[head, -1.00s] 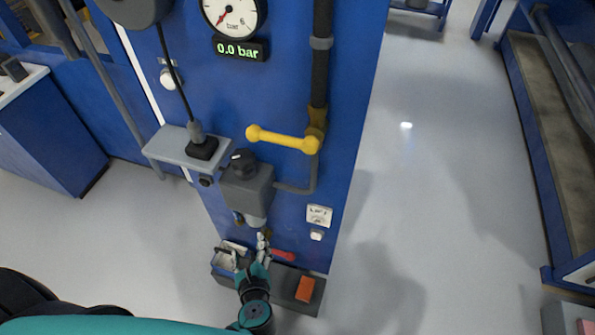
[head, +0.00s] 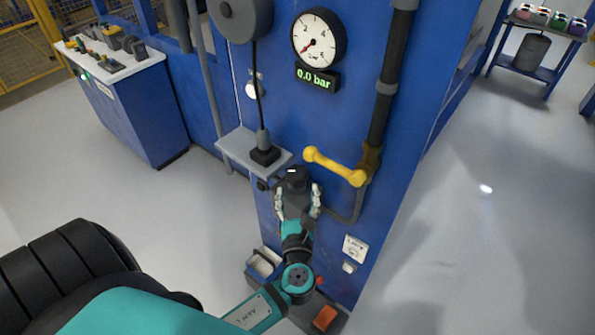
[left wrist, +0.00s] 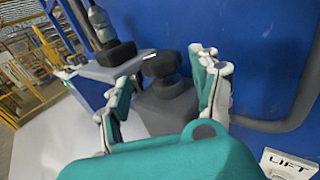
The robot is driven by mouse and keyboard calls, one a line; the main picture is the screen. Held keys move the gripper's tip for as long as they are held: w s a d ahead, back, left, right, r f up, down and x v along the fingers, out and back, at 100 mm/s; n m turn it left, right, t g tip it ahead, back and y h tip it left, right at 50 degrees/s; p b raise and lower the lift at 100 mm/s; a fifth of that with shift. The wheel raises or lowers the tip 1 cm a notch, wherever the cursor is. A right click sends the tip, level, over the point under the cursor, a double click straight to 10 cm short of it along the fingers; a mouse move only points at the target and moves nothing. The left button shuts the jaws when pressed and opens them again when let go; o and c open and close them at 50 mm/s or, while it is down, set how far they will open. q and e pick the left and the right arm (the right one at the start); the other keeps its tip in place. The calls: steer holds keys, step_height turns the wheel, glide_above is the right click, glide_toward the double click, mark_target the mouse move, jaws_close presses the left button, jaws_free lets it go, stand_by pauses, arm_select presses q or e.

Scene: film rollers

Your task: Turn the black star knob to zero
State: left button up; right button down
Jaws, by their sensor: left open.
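The black star knob (head: 293,176) sits on top of the grey regulator box on the blue column, with a small white mark on it. It also shows in the left wrist view (left wrist: 162,66), between and beyond my fingers. My left gripper (head: 298,200) is open in front of the grey box, just below the knob, with one finger on each side. I see no clear contact with the knob. The pressure gauge (head: 319,38) has its needle at the low end, and the display below (head: 317,78) reads 0.0 bar. My right gripper is not in view.
A yellow lever (head: 335,167) sticks out just right of the knob, on a dark vertical pipe (head: 386,105). A grey shelf (head: 240,146) with a black block and cable is close on the left. A LIFT label (head: 354,248) is lower right.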

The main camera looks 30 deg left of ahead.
mark_target(297, 181)
arm_select(q)
steer(key=p+x, duration=0.1)
steer(key=x, duration=0.6)
steer(key=shift+f, duration=0.1)
steer(key=c, duration=0.9)
